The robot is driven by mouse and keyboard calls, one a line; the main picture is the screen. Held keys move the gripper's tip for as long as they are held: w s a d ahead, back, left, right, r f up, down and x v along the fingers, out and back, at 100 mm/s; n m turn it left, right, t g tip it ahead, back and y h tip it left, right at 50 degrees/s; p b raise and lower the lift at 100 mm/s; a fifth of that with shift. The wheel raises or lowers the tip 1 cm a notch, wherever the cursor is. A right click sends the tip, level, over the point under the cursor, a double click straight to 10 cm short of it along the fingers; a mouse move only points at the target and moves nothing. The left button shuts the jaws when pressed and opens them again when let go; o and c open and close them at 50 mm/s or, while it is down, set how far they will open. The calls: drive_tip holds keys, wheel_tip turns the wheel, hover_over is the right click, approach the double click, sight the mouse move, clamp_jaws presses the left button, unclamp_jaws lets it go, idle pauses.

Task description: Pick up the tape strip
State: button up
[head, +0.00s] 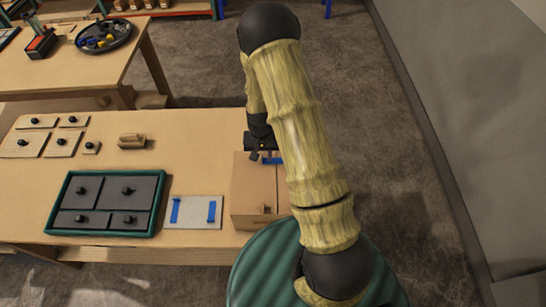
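A blue tape strip (272,160) shows right beside the fingertips of my gripper (262,155), at the top of a brown cardboard box (250,190). I cannot tell whether the strip is between the fingers or lies against the box. My gripper points down over the far part of the box, and my arm hides part of it and the box's right side. Two more blue strips, a left one (175,210) and a right one (212,211), lie apart on a pale panel (194,212) left of the box.
A green-rimmed tray (56,203) with dark knobbed panels is at the table's front left. Several knobbed wooden plates (24,144) and a small wooden block (132,141) lie behind it. Another table (70,68) with a round dark tray (104,36) stands behind. Bare tabletop (190,150) lies left of my gripper.

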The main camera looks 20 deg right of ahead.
drive_tip(key=shift+f, duration=0.45)
clamp_jaws()
drive_tip(key=shift+s+a, duration=0.1)
